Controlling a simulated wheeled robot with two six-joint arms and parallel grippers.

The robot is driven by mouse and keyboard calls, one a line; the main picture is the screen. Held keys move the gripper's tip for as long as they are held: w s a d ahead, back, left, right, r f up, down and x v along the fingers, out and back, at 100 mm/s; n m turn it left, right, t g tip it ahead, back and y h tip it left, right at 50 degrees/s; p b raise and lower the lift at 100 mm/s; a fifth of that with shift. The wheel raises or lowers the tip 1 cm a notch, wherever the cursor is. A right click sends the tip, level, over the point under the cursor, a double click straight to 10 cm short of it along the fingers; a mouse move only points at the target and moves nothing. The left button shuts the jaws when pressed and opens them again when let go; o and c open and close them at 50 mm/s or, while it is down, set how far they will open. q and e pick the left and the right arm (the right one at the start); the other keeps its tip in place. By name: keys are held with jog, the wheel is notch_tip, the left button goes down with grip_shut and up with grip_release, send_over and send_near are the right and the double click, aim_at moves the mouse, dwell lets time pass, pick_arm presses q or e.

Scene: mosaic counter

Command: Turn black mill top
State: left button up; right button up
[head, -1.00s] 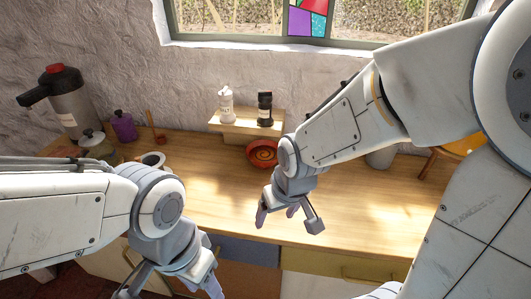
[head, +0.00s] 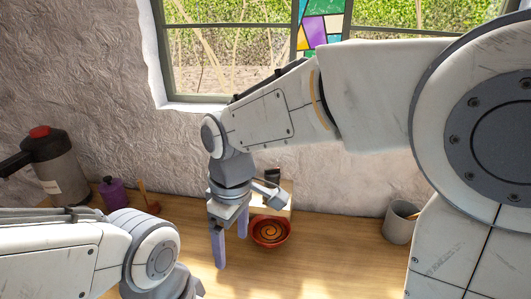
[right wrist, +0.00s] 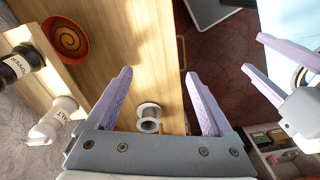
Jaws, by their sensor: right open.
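The black pepper mill (right wrist: 30,57) stands at the left of the right wrist view beside the white salt mill (right wrist: 58,112). In the head view only a bit of the black mill (head: 273,175) shows; my right gripper and wrist hide the rest and the white mill. My right gripper (head: 231,252) is above the counter, left of the red bowl, fingers apart and empty. In the right wrist view its open fingers (right wrist: 159,72) point away from the mills. My left gripper (right wrist: 252,54) shows there at the right, fingers apart; the head view cuts it off.
The red spiral bowl (head: 270,231) sits in front of the wooden riser (head: 287,188). A white spool-like thing (right wrist: 148,118) lies below my right fingers. The counter's front right is clear.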

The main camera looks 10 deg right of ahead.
jog(key=w+d+r+n+p, duration=0.15)
jog(key=w+d+r, duration=0.25)
jog(key=w, duration=0.4)
jog(key=w+d+r+n+p, duration=0.1)
jog(key=w+d+r+p, duration=0.25)
jog(key=w, duration=0.45)
notch_tip(320, 180, up, 2)
jog(key=n+p, duration=0.2)
send_over(272, 168)
jog(key=shift+d+f+h, duration=0.2)
jog(key=shift+h, duration=0.1)
pick_arm(q)
notch_tip(272, 168, up, 11)
jog(key=p, duration=0.2)
pick_arm(e)
notch_tip(272, 168, down, 10)
jog(key=shift+a+r, duration=0.1)
pick_arm(q)
jog(key=shift+w, duration=0.1)
pick_arm(e)
jog(key=c, duration=1.2)
jog(key=shift+a, duration=0.1)
grip_shut()
jog(key=shift+m, duration=0.25)
